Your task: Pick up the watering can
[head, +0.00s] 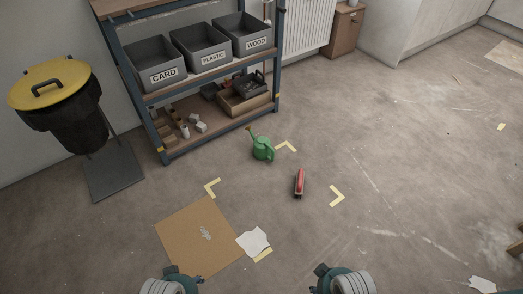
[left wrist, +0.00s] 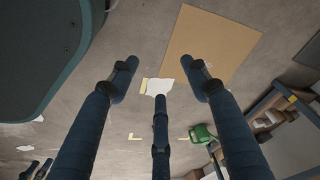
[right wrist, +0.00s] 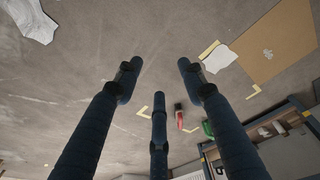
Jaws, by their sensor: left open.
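The green watering can (head: 263,150) stands on the floor in front of the shelf, with its spout toward the upper left in the head view. It also shows in the left wrist view (left wrist: 203,132), beyond the fingers, and partly in the right wrist view (right wrist: 209,128). My left gripper (left wrist: 160,76) is open and empty, its three fingers spread, well short of the can. My right gripper (right wrist: 160,78) has its fingers spread and empty too, also far from the can. In the head view only the wrist ends of both arms show at the bottom edge.
A red-and-dark object (head: 299,184) lies right of and nearer than the can. Yellow corner marks (head: 337,196) surround this floor area. Cardboard (head: 178,241) and white paper (head: 251,240) lie nearer. A shelf (head: 175,156) with bins stands behind, a yellow-lidded bin (head: 52,87) left. Right floor is mostly clear.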

